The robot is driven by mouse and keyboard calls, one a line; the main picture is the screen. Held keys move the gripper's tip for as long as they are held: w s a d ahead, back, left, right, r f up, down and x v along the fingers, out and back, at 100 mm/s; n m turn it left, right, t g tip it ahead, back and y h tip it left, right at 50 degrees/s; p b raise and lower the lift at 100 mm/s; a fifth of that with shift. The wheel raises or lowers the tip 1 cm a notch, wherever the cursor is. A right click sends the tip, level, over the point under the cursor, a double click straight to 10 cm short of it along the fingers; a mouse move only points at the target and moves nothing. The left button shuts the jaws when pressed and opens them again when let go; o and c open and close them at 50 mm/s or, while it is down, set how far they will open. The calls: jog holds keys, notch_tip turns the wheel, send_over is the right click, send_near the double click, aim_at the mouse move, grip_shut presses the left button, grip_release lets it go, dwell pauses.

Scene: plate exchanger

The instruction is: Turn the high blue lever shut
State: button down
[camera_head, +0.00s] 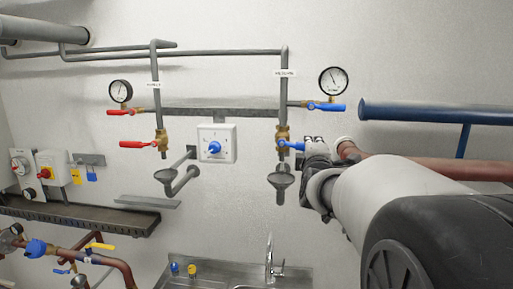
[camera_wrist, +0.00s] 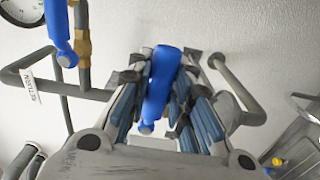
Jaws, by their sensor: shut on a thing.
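Two blue levers show on the right pipe in the head view. The upper blue lever (camera_head: 327,107) lies about level, just under a round gauge. The lower blue lever (camera_head: 291,145) is on a brass valve (camera_head: 282,137) and points right, about level, into my gripper (camera_head: 309,149). In the wrist view my gripper (camera_wrist: 160,95) has its blue-padded fingers on both sides of this lower lever (camera_wrist: 161,75) and is shut on it. Its far end is partly hidden by the fingers in the head view. The upper lever also shows apart from the fingers in the wrist view (camera_wrist: 57,25).
Gauges (camera_head: 333,81) hang above the pipes. Red levers (camera_head: 138,144) are on the left pipe. A grey funnel (camera_head: 282,180) sits below the valve. A white box with a blue knob (camera_head: 215,147) is left of it. A blue pipe (camera_head: 430,113) runs to the right.

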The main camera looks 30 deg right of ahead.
jog(key=shift+r, duration=0.25)
dwell(0.3)
jog(key=c, duration=1.4)
grip_release()
jog(key=v, duration=0.7)
jog(key=shift+s+a, duration=0.2)
jog(key=shift+f, duration=0.1)
